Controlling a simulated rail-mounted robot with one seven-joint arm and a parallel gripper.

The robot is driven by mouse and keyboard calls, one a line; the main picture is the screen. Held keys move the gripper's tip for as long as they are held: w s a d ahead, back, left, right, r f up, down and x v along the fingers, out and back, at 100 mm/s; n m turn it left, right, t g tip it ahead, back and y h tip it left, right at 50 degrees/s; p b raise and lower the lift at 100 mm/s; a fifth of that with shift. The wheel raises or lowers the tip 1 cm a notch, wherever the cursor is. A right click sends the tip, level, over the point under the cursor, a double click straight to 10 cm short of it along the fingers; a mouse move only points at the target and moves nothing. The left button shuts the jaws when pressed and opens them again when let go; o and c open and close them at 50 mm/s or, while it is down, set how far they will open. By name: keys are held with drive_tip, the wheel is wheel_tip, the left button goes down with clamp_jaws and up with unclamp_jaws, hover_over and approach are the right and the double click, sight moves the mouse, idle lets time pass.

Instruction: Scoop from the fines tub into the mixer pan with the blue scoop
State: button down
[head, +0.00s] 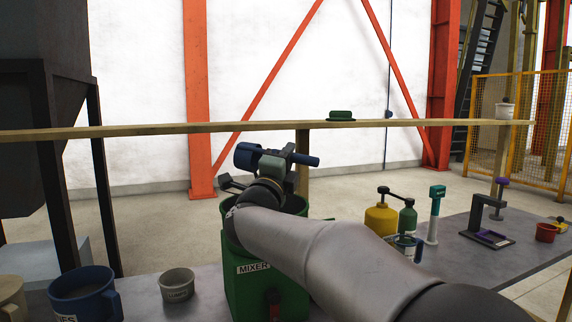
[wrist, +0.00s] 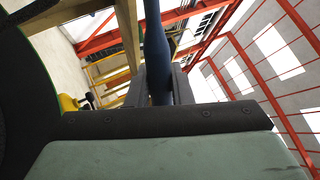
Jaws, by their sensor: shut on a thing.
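My gripper (head: 289,157) is shut on the handle of the blue scoop (head: 248,155), above the mixer pan (head: 236,232). The scoop's bowl is left of the gripper and its handle end sticks out to the right. In the wrist view the blue handle (wrist: 156,50) runs up between the two dark fingers (wrist: 160,87). I cannot see whether the scoop holds anything. The mixer pan is green with a MIXER label; my arm hides much of its opening and inside. The blue fines tub (head: 85,293) stands at the lower left, with its label partly cut off.
A small grey cup (head: 177,283) stands between tub and mixer. A beige vessel (head: 11,298) is at the left edge. A wooden rail (head: 230,127) crosses behind the gripper.

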drive_tip(key=shift+s+d+f+m+g+h+b, duration=0.1)
drive_tip(key=shift+d+f+m+g+h+b, duration=0.2)
drive_tip(key=shift+m+b, duration=0.45)
drive_tip(key=shift+s+d+f+m+g+h+b, duration=0.1)
drive_tip(key=shift+f+m+g+h+b, duration=0.25)
drive_tip(key=shift+m+b, duration=0.45)
drive_tip(key=shift+d+f+m+g+h+b, duration=0.15)
drive_tip(key=shift+f+m+h+b, duration=0.25)
drive_tip(key=shift+m+b, duration=0.35)
drive_tip(key=shift+d+r, duration=0.1)
drive_tip(key=shift+r, duration=0.05)
